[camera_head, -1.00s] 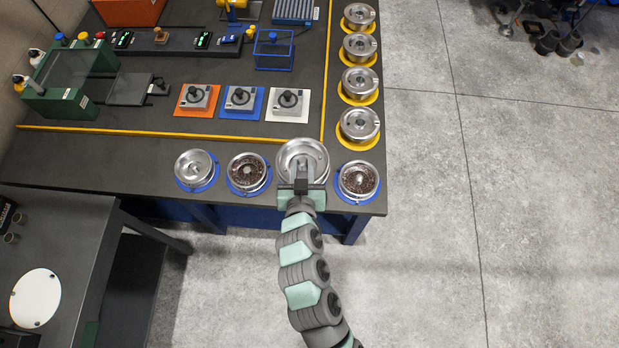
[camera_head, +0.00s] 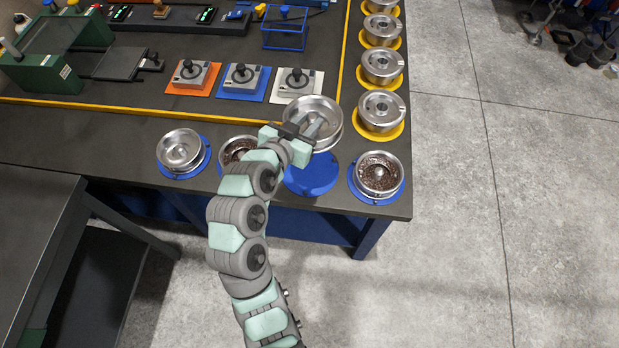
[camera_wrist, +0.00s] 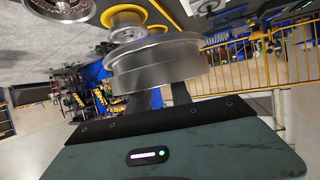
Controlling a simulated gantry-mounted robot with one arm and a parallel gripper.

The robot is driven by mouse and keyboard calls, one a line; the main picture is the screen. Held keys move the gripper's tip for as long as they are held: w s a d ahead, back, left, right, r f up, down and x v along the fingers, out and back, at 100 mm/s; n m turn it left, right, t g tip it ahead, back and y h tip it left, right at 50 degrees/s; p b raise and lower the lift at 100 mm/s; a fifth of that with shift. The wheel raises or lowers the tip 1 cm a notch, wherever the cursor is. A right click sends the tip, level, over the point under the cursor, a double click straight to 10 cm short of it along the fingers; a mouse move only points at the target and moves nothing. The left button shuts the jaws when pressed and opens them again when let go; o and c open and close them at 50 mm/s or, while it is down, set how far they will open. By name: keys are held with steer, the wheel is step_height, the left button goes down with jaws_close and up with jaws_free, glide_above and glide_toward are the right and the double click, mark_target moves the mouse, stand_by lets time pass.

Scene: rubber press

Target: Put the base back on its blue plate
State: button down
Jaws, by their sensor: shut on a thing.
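The base is a round silver metal bowl (camera_head: 318,112) in the head view. My gripper (camera_head: 306,130) is shut on it and holds it above the table, beyond an empty blue plate (camera_head: 312,176). The bowl covers the far edge of the plate. In the wrist view the bowl (camera_wrist: 158,66) sits across the finger ends, its side facing the camera. The inside that shows in the head view looks bare metal.
Other bowls on blue plates flank the empty one: a bare one (camera_head: 180,150) and a partly hidden filled one (camera_head: 238,150) to the left, a filled one (camera_head: 379,174) to the right. Metal parts on yellow plates (camera_head: 381,114) line the right edge. Coloured plates with dark-knobbed blocks (camera_head: 243,80) stand behind.

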steer(key=shift+a+f+b, duration=0.35)
steer(key=shift+f+b, duration=0.2)
steer(key=shift+b, duration=0.1)
step_height(320, 180, down, 20)
steer(key=b, duration=0.2)
steer(key=shift+r+b, duration=0.2)
steer(key=shift+b, duration=0.2)
steer(key=shift+w, duration=0.1)
steer(key=c, duration=1.2)
jaws_free()
steer(key=shift+f, duration=0.1)
steer(key=shift+o, duration=0.2)
